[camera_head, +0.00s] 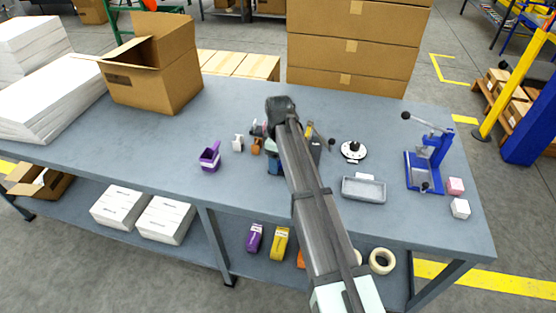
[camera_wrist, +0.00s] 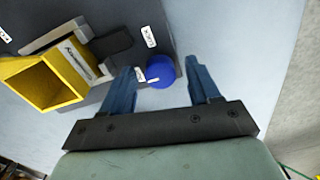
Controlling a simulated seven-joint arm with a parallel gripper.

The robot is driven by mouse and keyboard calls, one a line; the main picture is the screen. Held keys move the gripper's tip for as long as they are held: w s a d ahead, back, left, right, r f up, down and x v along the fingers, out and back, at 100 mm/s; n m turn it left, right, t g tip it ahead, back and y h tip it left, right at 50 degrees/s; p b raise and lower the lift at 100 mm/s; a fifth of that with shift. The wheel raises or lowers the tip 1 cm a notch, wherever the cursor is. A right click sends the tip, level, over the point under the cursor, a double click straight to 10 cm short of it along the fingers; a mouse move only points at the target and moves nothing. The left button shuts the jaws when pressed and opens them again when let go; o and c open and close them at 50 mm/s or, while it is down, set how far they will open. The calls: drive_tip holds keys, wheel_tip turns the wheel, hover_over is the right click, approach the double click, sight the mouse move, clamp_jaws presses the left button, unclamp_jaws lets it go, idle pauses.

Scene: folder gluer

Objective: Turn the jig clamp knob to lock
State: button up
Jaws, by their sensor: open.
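The blue round knob (camera_wrist: 160,72) sits at the edge of a dark jig plate (camera_wrist: 120,20) in the wrist view. A white label (camera_wrist: 149,36), seemingly reading LOCK, lies just beyond it, and a small white mark shows on or beside its near side. My gripper (camera_wrist: 159,66) is open, with one blue finger on each side of the knob. Gaps show between fingers and knob; I cannot tell the height between them. A yellow open-topped box (camera_wrist: 70,78) and a grey clamp bar (camera_wrist: 55,37) are on the plate. In the head view my arm hides the knob.
On the grey workbench (camera_head: 110,135), a purple holder (camera_head: 210,157) stands left of my arm. A black-and-white dial (camera_head: 353,150), a grey tray (camera_head: 363,190) and a blue press (camera_head: 428,160) stand right. An open carton (camera_head: 150,75) is at the back left.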

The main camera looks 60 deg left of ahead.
drive_tip(key=shift+c, duration=0.2)
drive_tip(key=c, duration=1)
drive_tip(key=shift+m, duration=0.3)
drive_tip(key=m, duration=1.7)
drive_tip(key=shift+y, duration=0.3)
drive_tip(key=shift+m, duration=0.3)
